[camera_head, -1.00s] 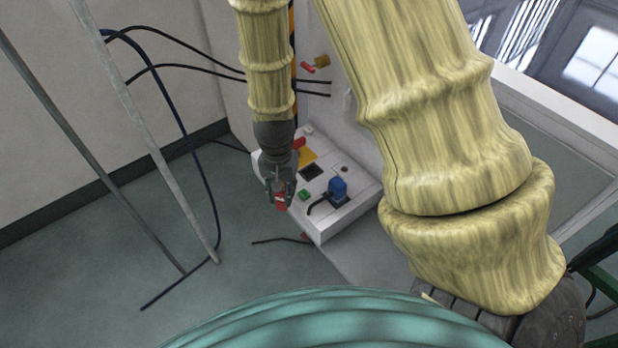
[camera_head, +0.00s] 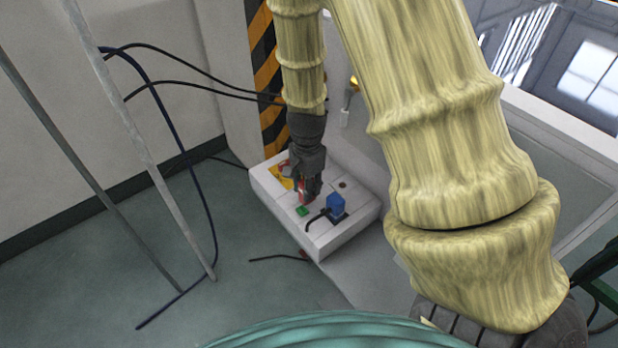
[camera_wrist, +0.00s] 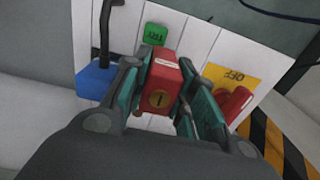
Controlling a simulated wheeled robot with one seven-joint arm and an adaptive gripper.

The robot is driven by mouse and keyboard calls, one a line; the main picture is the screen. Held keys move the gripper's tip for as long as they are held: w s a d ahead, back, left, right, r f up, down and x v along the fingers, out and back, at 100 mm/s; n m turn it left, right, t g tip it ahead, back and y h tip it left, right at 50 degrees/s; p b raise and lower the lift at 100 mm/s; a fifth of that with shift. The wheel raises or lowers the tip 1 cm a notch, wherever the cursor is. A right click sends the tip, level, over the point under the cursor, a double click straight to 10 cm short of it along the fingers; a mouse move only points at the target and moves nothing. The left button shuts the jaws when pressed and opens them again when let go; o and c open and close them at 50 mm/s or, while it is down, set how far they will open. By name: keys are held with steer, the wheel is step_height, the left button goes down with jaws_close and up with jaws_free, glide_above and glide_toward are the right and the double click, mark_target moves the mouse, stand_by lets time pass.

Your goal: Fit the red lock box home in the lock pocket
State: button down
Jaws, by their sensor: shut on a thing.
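My gripper (camera_head: 307,192) is shut on the red lock box and points down over the white panel (camera_head: 325,241). In the wrist view my gripper (camera_wrist: 167,72) has its fingers on both sides of the red lock box (camera_wrist: 164,82), which has a round keyhole face and a pale label. Only a sliver of the box shows in the head view. The lock pocket is hidden behind my gripper and the box, so I cannot tell whether the box is above it or partly in it.
A green TRY block (camera_wrist: 155,33) and a blue plug with a black cable (camera_head: 336,205) sit close to the gripper. A yellow OFF plate (camera_wrist: 228,82) with a red switch (camera_wrist: 236,104) is on the other side. Cables hang behind; a striped post (camera_head: 267,70) stands near.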

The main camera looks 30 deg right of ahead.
steer(key=w+d, duration=0.2)
steer(key=w, duration=0.1)
steer(key=w+d, duration=0.1)
steer(key=shift+w+d+f+p, duration=0.25)
steer(key=shift+p, duration=0.05)
steer(key=shift+w+d+f, duration=0.15)
steer(key=shift+f, duration=1.65)
steer(key=shift+f, duration=0.15)
steer(key=c, duration=1.2)
jaws_free()
steer(key=shift+o, duration=0.2)
step_height(320, 180, up, 12)
